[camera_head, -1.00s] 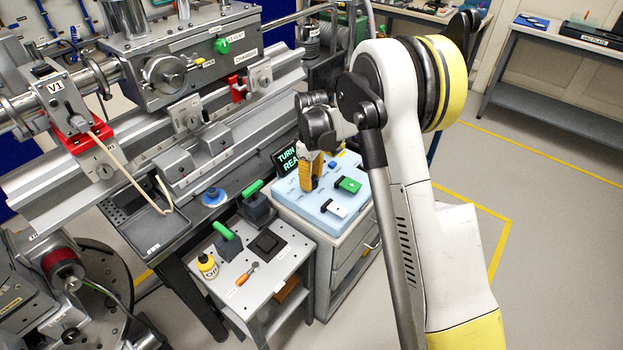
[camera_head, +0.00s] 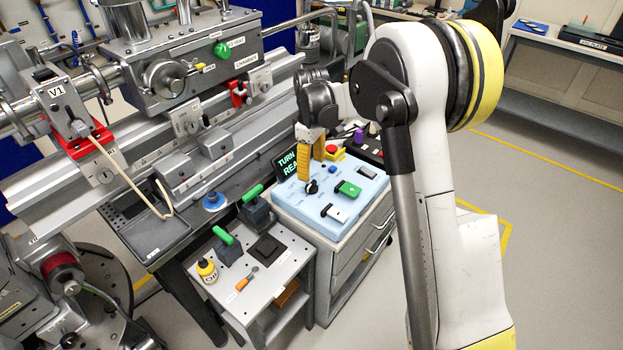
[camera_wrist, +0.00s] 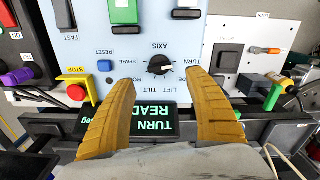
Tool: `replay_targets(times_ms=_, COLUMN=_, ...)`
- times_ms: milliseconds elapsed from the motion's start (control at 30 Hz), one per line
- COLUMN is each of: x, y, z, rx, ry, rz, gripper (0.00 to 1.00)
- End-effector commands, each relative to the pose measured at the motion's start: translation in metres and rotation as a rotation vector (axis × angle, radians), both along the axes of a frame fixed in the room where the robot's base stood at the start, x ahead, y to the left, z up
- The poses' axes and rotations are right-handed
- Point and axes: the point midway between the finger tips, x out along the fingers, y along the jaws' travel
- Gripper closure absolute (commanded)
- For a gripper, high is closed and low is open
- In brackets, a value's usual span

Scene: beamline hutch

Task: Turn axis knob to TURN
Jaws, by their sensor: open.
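The axis knob (camera_wrist: 160,65) is round and black with a white mark, on a light blue panel (camera_wrist: 180,25). In the wrist view, LIFT, TILT, TURN and SPARE are printed around it, upside down. The exact pointer direction is hard to read. In the head view the knob (camera_head: 311,187) shows just below my fingers. My gripper (camera_wrist: 160,80) is open, its yellow fingers on either side of the knob and apart from it. It also shows above the panel in the head view (camera_head: 312,172). A dark display (camera_wrist: 153,121) reads "TURN" and "READ" in green, partly hidden.
A small table (camera_head: 285,262) with green-handled tools stands left of the panel cabinet.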

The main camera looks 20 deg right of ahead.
Motion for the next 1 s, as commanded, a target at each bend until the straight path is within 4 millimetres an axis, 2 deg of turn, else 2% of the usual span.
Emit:
replay_targets(times_ms=100, x=0.000, y=0.000, z=0.024, rx=0.000, ry=0.000, rz=0.000, gripper=0.37)
replay_targets(times_ms=233, x=0.000, y=0.000, z=0.041, rx=0.000, ry=0.000, rz=0.000, gripper=0.37)
replay_targets(times_ms=400, x=0.000, y=0.000, z=0.049, rx=0.000, ry=0.000, rz=0.000, gripper=0.37)
replay_targets(times_ms=833, x=-0.002, y=0.000, z=0.052, rx=0.000, ry=-0.004, rz=-0.005, gripper=0.37)
replay_targets(times_ms=933, x=-0.012, y=0.000, z=0.066, rx=0.000, ry=-0.026, rz=-0.035, gripper=0.37)
replay_targets(times_ms=1000, x=-0.027, y=0.000, z=0.084, rx=0.003, ry=-0.059, rz=-0.077, gripper=0.37)
